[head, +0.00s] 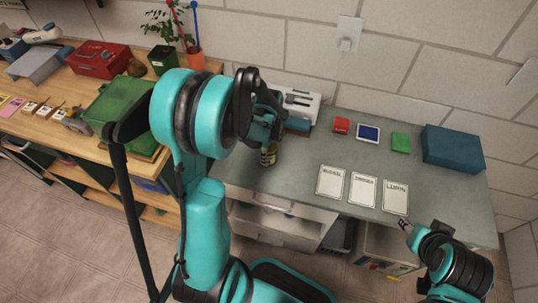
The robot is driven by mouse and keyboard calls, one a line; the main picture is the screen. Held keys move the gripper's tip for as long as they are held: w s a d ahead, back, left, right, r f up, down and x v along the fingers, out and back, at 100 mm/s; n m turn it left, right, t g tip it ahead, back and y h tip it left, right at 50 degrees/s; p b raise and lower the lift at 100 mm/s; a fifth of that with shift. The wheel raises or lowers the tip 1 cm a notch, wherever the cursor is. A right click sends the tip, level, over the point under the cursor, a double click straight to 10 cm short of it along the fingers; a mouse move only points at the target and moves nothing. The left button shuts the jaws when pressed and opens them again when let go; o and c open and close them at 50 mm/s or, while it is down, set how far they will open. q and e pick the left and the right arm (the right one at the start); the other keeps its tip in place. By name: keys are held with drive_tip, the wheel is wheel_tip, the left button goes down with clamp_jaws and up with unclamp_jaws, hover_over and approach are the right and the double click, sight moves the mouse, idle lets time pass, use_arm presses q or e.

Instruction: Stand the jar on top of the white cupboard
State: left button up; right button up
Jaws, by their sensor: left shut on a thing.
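The jar (268,157) is small, with a yellowish label and dark parts. It shows just below my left gripper (267,136), in front of the grey worktop. My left gripper is shut on it, though the arm and wrist hide most of the fingers. I cannot tell whether the jar's base touches the worktop. A white cupboard-like unit (285,228) shows below the grey worktop's front edge, partly hidden by my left arm. My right gripper (404,223) is near the worktop's front right edge; its fingers are too small to read.
The grey worktop (300,170) holds three white labelled cards (363,189), a red box (342,125), a blue-screened device (368,133), a green box (401,142) and a large blue box (453,148). A wooden bench (70,85) with a red toolbox (100,61) and plants stands left.

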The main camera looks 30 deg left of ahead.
use_arm(q)
drive_tip(key=shift+f, duration=0.15)
drive_tip(key=o, duration=1.2)
drive_tip(key=shift+o, duration=0.2)
